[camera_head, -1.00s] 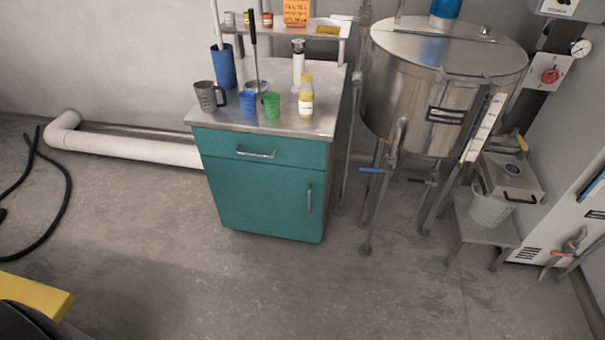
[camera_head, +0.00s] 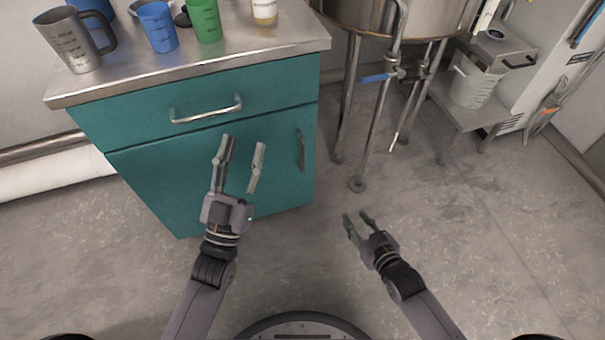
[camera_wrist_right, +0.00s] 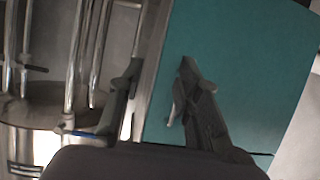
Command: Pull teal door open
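The teal door (camera_head: 165,185) is the lower front of a steel-topped cabinet and looks shut. Its upright metal handle (camera_head: 301,151) is near the door's right edge. My left gripper (camera_head: 242,145) is open and empty in front of the door, to the left of the handle. My right gripper (camera_head: 356,215) is open and empty, low and to the right of the cabinet. In the right wrist view, the two fingers of my right gripper (camera_wrist_right: 158,68) are apart, with a teal cabinet face (camera_wrist_right: 240,60) beyond them.
A teal drawer with a horizontal handle (camera_head: 207,110) is above the door. A metal jug (camera_head: 75,42), a blue cup (camera_head: 158,27) and a green cup (camera_head: 204,20) stand on top. Tank legs (camera_head: 345,100) rise right of the cabinet. The floor in front is clear.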

